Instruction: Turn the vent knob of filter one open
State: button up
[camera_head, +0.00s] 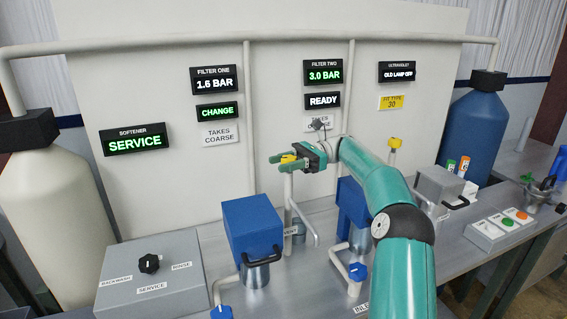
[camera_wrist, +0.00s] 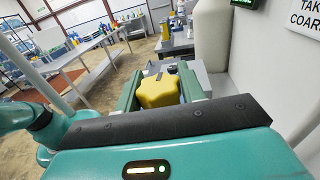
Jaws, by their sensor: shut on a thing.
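A yellow vent knob (camera_head: 289,158) tops a thin upright pipe just right of filter one, the blue-headed housing (camera_head: 252,226). My gripper (camera_head: 281,161) reaches in from the right and is shut on this knob. In the wrist view the yellow knob (camera_wrist: 158,92) sits between my two green fingers, with a dark mark on its top. The filter one display (camera_head: 209,81) reads 1.6 BAR, and the sign below it reads CHANGE.
A second yellow knob (camera_head: 395,143) stands behind my arm, to the right. Filter two's blue housing (camera_head: 352,205) is partly hidden by my arm. A grey box with a black selector knob (camera_head: 149,264) stands at the front left. The back panel (camera_head: 270,100) is close behind my gripper.

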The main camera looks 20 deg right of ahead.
jog(key=shift+a+r+n+g, duration=0.1)
jog(key=shift+n+g, duration=0.3)
jog(key=shift+g, duration=0.2)
jog(key=o, duration=1)
jog(key=shift+s, duration=0.1)
